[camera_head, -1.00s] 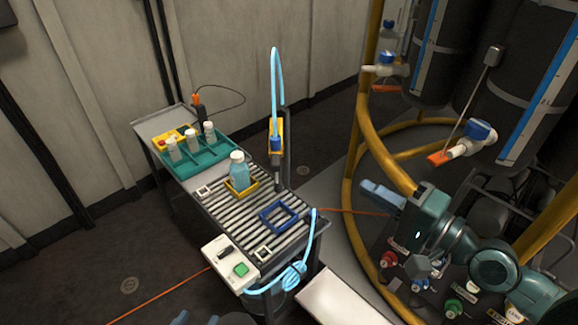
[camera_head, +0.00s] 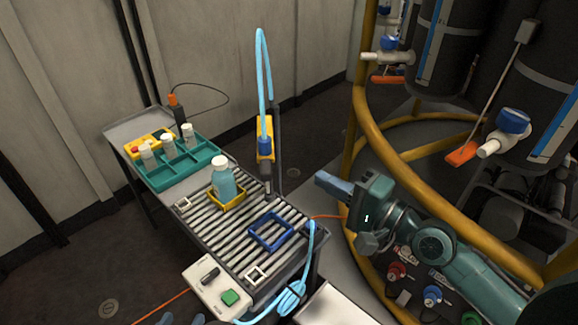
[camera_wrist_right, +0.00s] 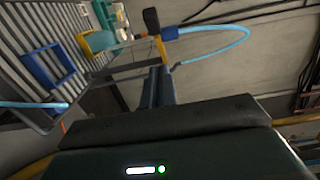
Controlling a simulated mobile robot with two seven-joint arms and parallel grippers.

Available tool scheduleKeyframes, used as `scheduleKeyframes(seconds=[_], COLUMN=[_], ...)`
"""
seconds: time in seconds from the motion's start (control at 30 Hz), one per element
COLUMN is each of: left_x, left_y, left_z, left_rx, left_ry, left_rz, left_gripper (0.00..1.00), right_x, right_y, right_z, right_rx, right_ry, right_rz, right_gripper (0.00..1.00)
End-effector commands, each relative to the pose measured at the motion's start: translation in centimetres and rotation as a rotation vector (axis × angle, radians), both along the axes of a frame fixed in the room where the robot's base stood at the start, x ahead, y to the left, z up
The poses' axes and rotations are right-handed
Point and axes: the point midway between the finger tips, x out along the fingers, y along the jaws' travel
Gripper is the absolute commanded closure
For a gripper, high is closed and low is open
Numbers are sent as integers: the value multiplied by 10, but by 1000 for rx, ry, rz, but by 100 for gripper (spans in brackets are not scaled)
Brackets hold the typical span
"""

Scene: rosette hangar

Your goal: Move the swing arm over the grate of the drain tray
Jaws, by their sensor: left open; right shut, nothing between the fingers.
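The swing arm (camera_head: 265,140) is a yellow and blue piece with a dark lower end, beside a thin post at the tray's back right. A light blue hose loops above it. In the right wrist view its yellow part (camera_wrist_right: 161,48) shows past my fingers. Its dark lower end appears near the grate's far right edge; I cannot tell exactly what it is above. The drain tray's slatted grate (camera_head: 222,232) lies on the cart. My right gripper (camera_head: 325,181) is shut and empty, right of the swing arm and apart from it. My left gripper (camera_head: 182,319) is open at the bottom edge.
A bottle (camera_head: 223,182) stands in a yellow holder on the grate, near a blue frame (camera_head: 271,233). A teal rack (camera_head: 184,170) with white-capped bottles is behind. A switch box (camera_head: 218,289) is at the front. A yellow rail (camera_head: 420,165) curves beside my right arm.

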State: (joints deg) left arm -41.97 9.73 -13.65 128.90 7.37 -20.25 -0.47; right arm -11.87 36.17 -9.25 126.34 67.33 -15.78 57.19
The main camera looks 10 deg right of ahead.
Motion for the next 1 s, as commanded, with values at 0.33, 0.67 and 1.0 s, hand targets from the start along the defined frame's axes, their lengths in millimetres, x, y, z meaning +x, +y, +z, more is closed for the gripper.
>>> scheduleKeyframes(seconds=[0.33, 0.67, 1.0], left_x=[3, 6, 5], left_y=[-5, -7, -7], left_z=[-3, -3, -3], left_rx=[-4, 2, 2], left_ry=[54, 55, 59], left_rz=[-13, -17, -17], left_gripper=[53, 53, 53], right_x=[37, 39, 39], right_y=[47, 64, 64], right_z=[2, -1, -1], right_rx=[4, -1, -1], right_ry=[2, 2, 2], right_rz=[1, 0, -1], right_gripper=[100, 100, 100])
